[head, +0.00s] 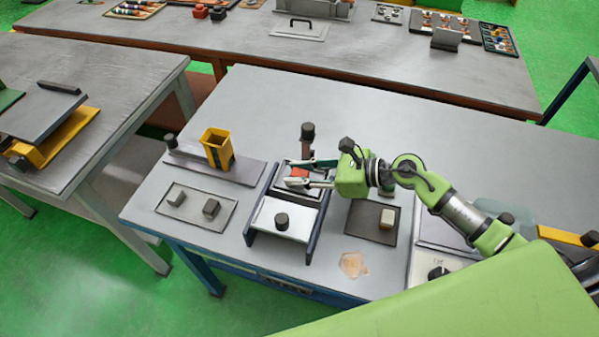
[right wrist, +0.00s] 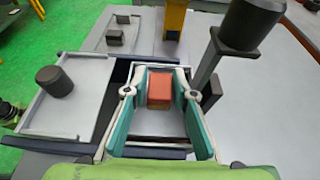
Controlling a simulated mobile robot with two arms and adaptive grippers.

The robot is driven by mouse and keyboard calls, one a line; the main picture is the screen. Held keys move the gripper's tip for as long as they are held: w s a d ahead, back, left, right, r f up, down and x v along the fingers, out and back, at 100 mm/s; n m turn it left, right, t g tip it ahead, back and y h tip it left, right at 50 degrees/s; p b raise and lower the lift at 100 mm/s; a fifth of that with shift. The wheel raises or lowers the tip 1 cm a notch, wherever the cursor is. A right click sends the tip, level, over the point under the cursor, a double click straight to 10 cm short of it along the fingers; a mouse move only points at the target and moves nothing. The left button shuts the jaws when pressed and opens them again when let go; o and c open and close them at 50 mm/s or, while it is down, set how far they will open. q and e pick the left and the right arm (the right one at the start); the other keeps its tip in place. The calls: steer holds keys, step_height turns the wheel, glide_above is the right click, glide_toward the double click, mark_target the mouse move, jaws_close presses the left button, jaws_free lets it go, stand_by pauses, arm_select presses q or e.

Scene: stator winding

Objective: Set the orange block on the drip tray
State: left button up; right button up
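The orange block (head: 299,173) sits at the back part of a dark-railed fixture in the middle of the table. It also shows in the right wrist view (right wrist: 159,89). My right gripper (head: 289,173) is over the fixture, its two fingers spread on either side of the block. In the right wrist view a gap shows between the block and each finger (right wrist: 161,78). Several flat trays or mats are in view; I cannot tell which is the drip tray. A dark flat tray (head: 359,228) holds a beige block. My left gripper is not in view.
A dark-topped post (head: 307,133) stands close behind the fixture. A white plate (head: 292,229) with a black knob is at the fixture's front. A yellow bin (head: 217,148) and a grey mat (head: 181,215) with two small blocks are at left. The table's back right is clear.

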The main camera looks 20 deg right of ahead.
mark_target(300, 173)
jaws_close()
steer(key=shift+r+b, duration=0.3)
steer(key=shift+r, duration=0.2)
step_height(300, 173, up, 2)
steer(key=shift+r+b, duration=0.1)
steer(key=shift+b, duration=0.4)
steer(key=s+r+b, duration=0.2)
steer(key=s+r, duration=0.8)
steer(key=s, duration=0.4)
steer(key=w+d+f, duration=0.2)
steer(key=w+d, duration=0.1)
steer(key=d, duration=0.2)
steer(key=shift+w+f, duration=0.2)
